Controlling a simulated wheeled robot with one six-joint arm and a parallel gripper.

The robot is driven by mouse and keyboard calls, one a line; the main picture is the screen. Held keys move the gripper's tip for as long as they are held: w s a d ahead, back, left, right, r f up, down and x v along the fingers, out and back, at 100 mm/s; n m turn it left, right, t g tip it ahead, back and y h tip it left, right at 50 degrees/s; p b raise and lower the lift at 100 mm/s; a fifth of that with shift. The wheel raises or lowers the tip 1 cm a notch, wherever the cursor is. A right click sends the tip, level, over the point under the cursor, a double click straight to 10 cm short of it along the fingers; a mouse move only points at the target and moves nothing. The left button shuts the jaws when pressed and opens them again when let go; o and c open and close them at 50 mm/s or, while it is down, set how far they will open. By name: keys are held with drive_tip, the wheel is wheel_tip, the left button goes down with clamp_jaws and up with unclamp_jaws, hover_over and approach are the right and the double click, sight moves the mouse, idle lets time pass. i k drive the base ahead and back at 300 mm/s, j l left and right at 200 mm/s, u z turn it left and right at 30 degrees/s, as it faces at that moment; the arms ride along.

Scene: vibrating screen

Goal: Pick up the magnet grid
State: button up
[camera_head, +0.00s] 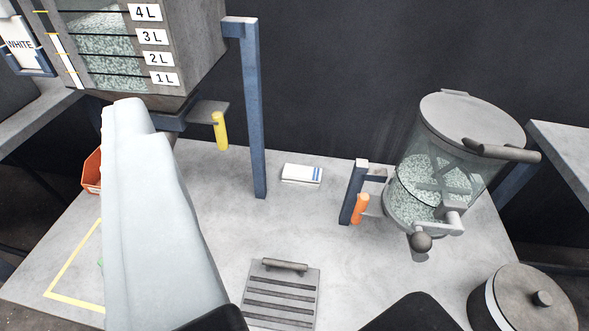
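The magnet grid (282,303) is a flat grey plate with dark parallel slots. It lies on the grey table near the bottom centre of the view. A short bar handle (285,265) runs along its far edge. My gripper (312,316) shows as two dark finger shapes at the bottom edge, wide apart and open with nothing between them. The grid shows between the fingers, and its near end is cut off by the frame.
A large pale upright shape (155,220) hides much of the left table. A hopper with litre marks (200,40) stands behind it. A blue post (255,110), a clear lidded vessel (440,165) and a lidded round container (525,300) stand around. A small white box (302,174) lies at the back.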

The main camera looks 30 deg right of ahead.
sight(279, 296)
drive_tip(key=k+l+z, duration=0.15)
drive_tip(key=k, duration=0.35)
drive_tip(key=k+l+z, duration=0.1)
drive_tip(key=k, duration=0.4)
